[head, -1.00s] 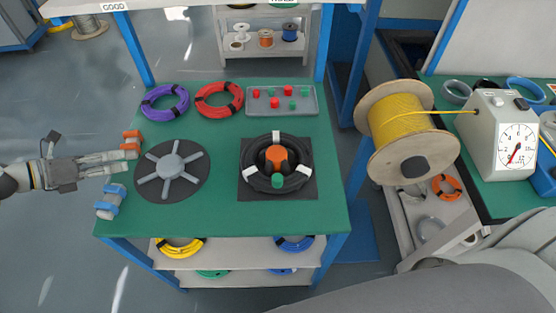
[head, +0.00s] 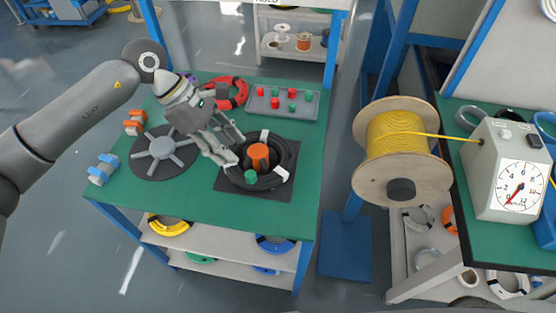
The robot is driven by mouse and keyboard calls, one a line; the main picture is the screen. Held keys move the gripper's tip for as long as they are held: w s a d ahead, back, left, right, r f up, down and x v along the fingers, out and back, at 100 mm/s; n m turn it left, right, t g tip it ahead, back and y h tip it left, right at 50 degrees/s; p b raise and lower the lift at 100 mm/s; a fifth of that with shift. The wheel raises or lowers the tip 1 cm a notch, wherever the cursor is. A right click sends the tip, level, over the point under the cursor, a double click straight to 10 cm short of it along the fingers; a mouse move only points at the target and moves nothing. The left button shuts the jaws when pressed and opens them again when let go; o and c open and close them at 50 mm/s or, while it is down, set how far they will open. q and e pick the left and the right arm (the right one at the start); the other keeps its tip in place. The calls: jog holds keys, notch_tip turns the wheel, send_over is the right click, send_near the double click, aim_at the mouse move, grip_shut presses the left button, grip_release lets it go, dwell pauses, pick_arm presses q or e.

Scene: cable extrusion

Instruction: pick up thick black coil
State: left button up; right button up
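The thick black coil (head: 272,181) lies on a dark square mat (head: 228,183) on the green table. My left gripper (head: 234,150) reaches in from the upper left, fingers pointing down at the coil's left rim. Its fingers look apart, with one near the rim; I cannot tell whether it touches. The gripper hides part of the coil's left side. My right gripper is not in view.
A grey spoked disc (head: 162,149) lies left of the mat. A yellow cable spool (head: 397,150) stands right of the table.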

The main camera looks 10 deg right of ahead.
aim_at(250, 173)
pick_arm(q)
jog(key=x, duration=0.2)
jog(key=b+x, duration=0.1)
jog(key=x, duration=0.2)
jog(key=shift+a+f+b, duration=0.3)
jog(key=shift+s+d+f, duration=0.15)
jog(key=shift+d+f, duration=0.25)
jog(key=shift+f, duration=0.05)
jog(key=x, duration=0.4)
jog(key=shift+s+f, duration=0.1)
jog(key=shift+f, duration=0.05)
jog(key=c, duration=0.7)
grip_shut()
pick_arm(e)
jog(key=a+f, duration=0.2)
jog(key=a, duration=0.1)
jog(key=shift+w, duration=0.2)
